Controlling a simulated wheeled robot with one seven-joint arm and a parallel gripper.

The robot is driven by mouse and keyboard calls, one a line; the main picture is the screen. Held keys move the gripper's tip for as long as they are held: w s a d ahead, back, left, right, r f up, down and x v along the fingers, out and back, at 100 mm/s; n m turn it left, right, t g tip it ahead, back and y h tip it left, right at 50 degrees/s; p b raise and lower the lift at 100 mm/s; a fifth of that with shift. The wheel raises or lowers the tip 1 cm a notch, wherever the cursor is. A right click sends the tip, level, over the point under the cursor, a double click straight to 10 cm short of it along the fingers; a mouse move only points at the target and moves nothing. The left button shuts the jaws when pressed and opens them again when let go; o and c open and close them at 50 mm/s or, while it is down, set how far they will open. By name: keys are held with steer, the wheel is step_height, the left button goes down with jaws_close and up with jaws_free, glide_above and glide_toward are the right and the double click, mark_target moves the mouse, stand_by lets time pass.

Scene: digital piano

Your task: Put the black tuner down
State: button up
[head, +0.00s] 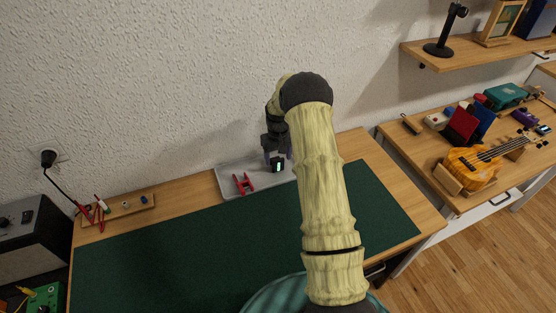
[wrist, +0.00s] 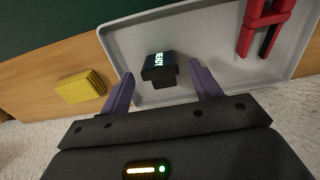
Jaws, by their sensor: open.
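The black tuner (wrist: 160,70), with a small lit screen, is on the grey tray (wrist: 205,30) in the wrist view. In the head view the tuner (head: 278,165) shows at my gripper, over the right part of the tray (head: 230,187). My gripper (wrist: 162,84) is open, with its two purple fingers apart on either side of the tuner. A gap shows between each finger and the tuner. My arm hides part of the tray's right side in the head view.
A red clamp-like tool (head: 243,184) lies on the tray left of the tuner. A yellow block (wrist: 82,86) lies on the wood beside the tray. The green mat (head: 180,255) in front is clear. A wooden holder (head: 118,212) with small items sits at the left.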

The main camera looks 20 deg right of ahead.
mark_target(278, 161)
step_height(278, 161, up, 10)
steer(key=shift+r+b, duration=0.25)
steer(key=shift+b, duration=0.2)
steer(key=shift+s, duration=0.15)
steer(key=s+a+r+t, duration=0.1)
steer(key=s+a, duration=0.3)
steer(key=s, duration=0.5)
steer(key=s+a+r, duration=0.3)
steer(key=s+a, duration=0.1)
steer(key=s, duration=0.6)
steer(key=s+a+r+t, duration=0.1)
steer(key=s+a+r, duration=0.2)
steer(key=s, duration=0.6)
steer(key=shift+s+a+t, duration=0.3)
steer(key=shift+s+a, duration=0.1)
steer(key=shift+a, duration=0.55)
